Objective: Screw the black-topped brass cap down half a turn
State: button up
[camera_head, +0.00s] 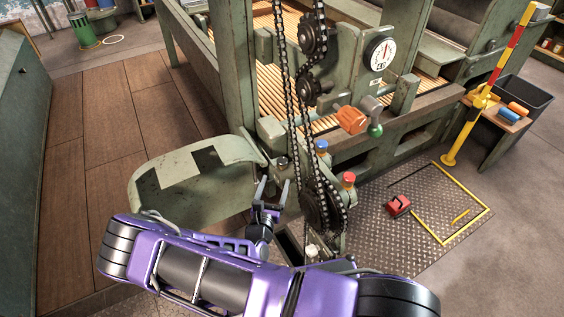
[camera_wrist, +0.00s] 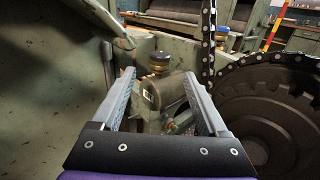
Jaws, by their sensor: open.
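The black-topped brass cap (camera_wrist: 159,62) stands upright on a grey-green fitting in the wrist view, just beyond and between my fingertips. In the head view a small dark-topped cap (camera_head: 281,163), which looks like the same one, sits beside the chain, above and to the right of my fingertips. My gripper (camera_head: 272,190) is open and empty. In the wrist view its two jaws (camera_wrist: 158,80) reach toward the cap with a clear gap and do not touch it. The fitting below the cap shows between the fingers.
A chain (camera_head: 293,110) and dark sprocket (camera_head: 315,208) stand close right of my gripper. A curved green guard (camera_head: 190,185) is on the left. A blue-topped cap (camera_head: 321,147) and a red-topped cap (camera_head: 348,179) stand nearby.

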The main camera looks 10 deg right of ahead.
aim_at(281, 165)
jog(key=x, duration=1)
jog(key=shift+b, duration=0.35)
grip_shut()
